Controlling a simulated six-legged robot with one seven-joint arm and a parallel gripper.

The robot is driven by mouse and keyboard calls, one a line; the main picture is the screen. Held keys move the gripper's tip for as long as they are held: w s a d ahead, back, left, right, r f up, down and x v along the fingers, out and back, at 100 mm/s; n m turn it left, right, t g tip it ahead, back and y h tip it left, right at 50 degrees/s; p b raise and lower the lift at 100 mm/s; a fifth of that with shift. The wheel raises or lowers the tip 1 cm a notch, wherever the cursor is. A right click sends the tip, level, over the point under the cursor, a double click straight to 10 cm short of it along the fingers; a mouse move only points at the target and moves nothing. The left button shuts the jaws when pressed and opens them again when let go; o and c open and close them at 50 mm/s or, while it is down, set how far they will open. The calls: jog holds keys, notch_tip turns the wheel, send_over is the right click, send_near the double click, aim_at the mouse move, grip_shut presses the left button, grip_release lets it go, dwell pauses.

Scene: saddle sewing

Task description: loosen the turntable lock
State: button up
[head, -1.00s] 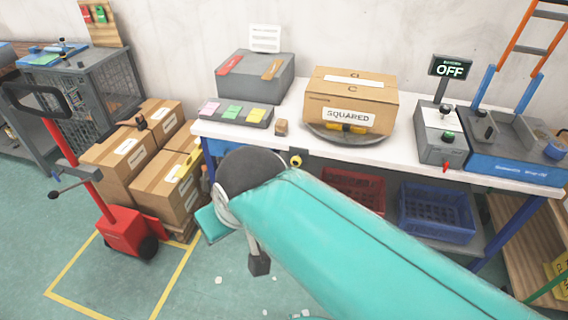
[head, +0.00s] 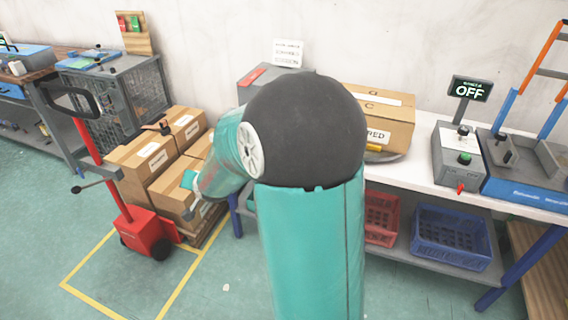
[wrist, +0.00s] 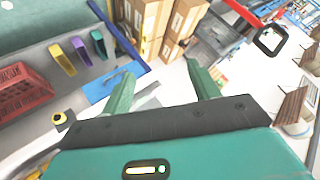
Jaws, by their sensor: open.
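The turntable (head: 398,157) is a grey disc on the white bench, under a closed cardboard box (head: 390,112). A yellow part (head: 373,147) shows at its front, half hidden behind my arm.
A control box (head: 460,155) and an OFF sign (head: 470,89) stand right of the turntable. Red (head: 381,215) and blue (head: 450,236) crates sit on the lower shelf. Stacked cartons (head: 146,160) and a red pallet jack (head: 146,235) are at left. Floor at front left is clear.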

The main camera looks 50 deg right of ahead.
jog(key=w+d+f+m+t+h, duration=0.3)
jog(key=d+f+m+t+h, duration=0.15)
jog(key=d+f+m, duration=1.05)
jog(key=s+d+f+m+g+h, duration=0.3)
jog(key=s+d+m+g+h, duration=0.15)
jog(key=s+d+m, duration=0.3)
jog(key=s+d+f+m+g+h, duration=0.3)
jog(key=s+d+m+h, duration=0.3)
jog(key=d+m, duration=0.25)
jog(key=shift+n, duration=0.4)
jog(key=x, duration=1.3)
jog(key=shift+w+d+f, duration=0.2)
jog(key=shift+d, duration=0.2)
jog(key=c, duration=1)
